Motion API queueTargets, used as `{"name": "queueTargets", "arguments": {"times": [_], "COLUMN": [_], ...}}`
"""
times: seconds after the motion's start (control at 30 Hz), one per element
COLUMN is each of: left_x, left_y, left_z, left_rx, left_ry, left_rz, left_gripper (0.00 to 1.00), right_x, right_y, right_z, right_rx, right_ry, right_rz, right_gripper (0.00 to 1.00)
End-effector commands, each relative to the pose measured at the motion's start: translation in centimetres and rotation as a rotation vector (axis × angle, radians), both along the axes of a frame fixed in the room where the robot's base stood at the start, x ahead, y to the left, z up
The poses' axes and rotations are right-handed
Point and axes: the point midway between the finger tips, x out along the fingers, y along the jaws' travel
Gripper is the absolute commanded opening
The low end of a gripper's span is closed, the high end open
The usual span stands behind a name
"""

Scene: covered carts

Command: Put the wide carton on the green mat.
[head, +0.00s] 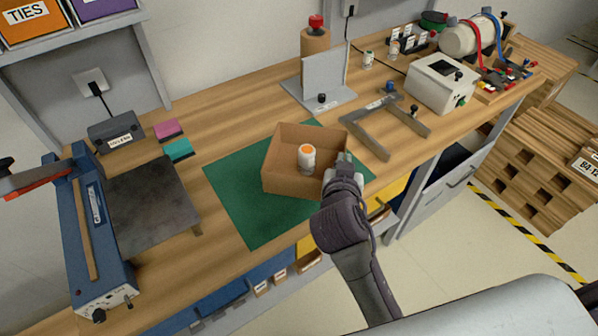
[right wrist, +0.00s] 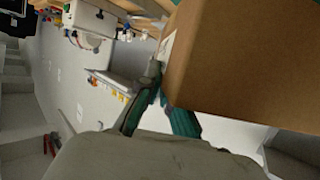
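The wide carton (head: 290,181) is an open brown box, upright over the right part of the green mat (head: 232,205). A white bottle with an orange cap (head: 306,157) stands inside it. I cannot tell whether the carton's base touches the mat. My right gripper (head: 344,162) is at the carton's right wall. In the right wrist view the carton (right wrist: 245,65) fills the upper right, and the fingers (right wrist: 162,92) are close together at its edge, appearing shut on the wall; part of one is hidden by the carton. My left gripper is not in view.
A blue sealing machine (head: 88,235) with a dark plate (head: 150,205) stands left of the mat. A grey U-shaped frame (head: 375,145) lies right of the carton. A grey angled stand (head: 325,80) is behind. The mat's left part is bare.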

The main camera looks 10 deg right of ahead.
Motion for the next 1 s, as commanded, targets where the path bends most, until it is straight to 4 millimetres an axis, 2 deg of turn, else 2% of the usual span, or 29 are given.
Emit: {"name": "queueTargets", "arguments": {"times": [0.2, 0.43, 0.63, 0.87, 1.0], "left_x": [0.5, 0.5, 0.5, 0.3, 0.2], "left_y": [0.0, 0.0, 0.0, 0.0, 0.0], "left_z": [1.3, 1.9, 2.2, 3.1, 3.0], "left_rx": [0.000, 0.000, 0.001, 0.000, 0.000], "left_ry": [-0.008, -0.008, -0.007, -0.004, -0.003], "left_rz": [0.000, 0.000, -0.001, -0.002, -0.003], "left_gripper": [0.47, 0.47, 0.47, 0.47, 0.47], "right_x": [4.0, 7.0, 7.6, 7.6, 7.6], "right_y": [3.1, 5.4, 5.9, 5.9, 5.9], "right_z": [-2.6, -5.0, -6.1, -9.2, -9.6], "right_rx": [-0.003, 0.000, -0.002, -0.002, 0.002], "right_ry": [0.000, -0.002, 0.000, 0.001, -0.003], "right_rz": [0.001, -0.001, -0.001, 0.000, -0.001], "right_gripper": [0.00, 0.00, 0.00, 0.00, 0.00]}}
